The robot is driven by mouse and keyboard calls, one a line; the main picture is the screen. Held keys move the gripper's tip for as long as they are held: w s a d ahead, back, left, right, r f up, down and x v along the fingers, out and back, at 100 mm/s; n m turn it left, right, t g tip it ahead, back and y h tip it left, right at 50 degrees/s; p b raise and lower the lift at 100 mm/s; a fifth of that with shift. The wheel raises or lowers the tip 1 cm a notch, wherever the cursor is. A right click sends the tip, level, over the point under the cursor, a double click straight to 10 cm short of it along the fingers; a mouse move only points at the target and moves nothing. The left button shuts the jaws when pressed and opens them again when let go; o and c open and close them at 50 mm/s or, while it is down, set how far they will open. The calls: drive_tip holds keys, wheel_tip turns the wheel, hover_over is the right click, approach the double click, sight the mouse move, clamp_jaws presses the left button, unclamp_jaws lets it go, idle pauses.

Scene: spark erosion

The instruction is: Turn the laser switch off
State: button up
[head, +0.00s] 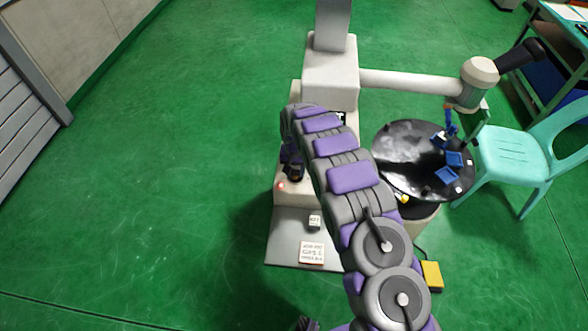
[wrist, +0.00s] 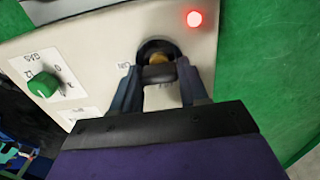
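A dark round switch (wrist: 158,50) with a brass-coloured centre sits on the pale front panel (wrist: 105,45) in the wrist view. My gripper (wrist: 158,75) is up against it, one finger on each side. A dark bar spans the space between the fingertips. The fingers are apart, but I cannot tell whether they press on the switch. A red lamp (wrist: 194,18) glows on the panel to its upper right. In the head view my gripper (head: 292,165) is at the machine front, mostly a dark shape; the switch is hidden there.
A green knob (wrist: 42,84) is on the panel to the left. The machine base (head: 283,235) carries a sign (head: 312,253). A round dark table (head: 400,170) with blue pieces, a yellow pedal (head: 432,275) and a pale green chair (head: 515,150) are to the right. The left floor is clear.

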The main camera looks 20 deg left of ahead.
drive_tip(key=c, duration=0.5)
drive_tip(key=shift+o, duration=0.2)
drive_tip(key=shift+r+n, duration=0.1)
drive_tip(key=shift+n, duration=0.2)
drive_tip(key=n+p, duration=0.2)
drive_tip(key=shift+r+n, duration=0.1)
drive_tip(key=shift+n, duration=0.2)
drive_tip(key=n+p, duration=0.2)
drive_tip(key=n, duration=0.2)
drive_tip(key=shift+n, duration=0.3)
drive_tip(key=n+p, duration=0.2)
drive_tip(key=n, duration=0.6)
drive_tip(key=shift+n+p, duration=0.3)
drive_tip(key=shift+n, duration=0.8)
drive_tip(key=shift+w, duration=0.1)
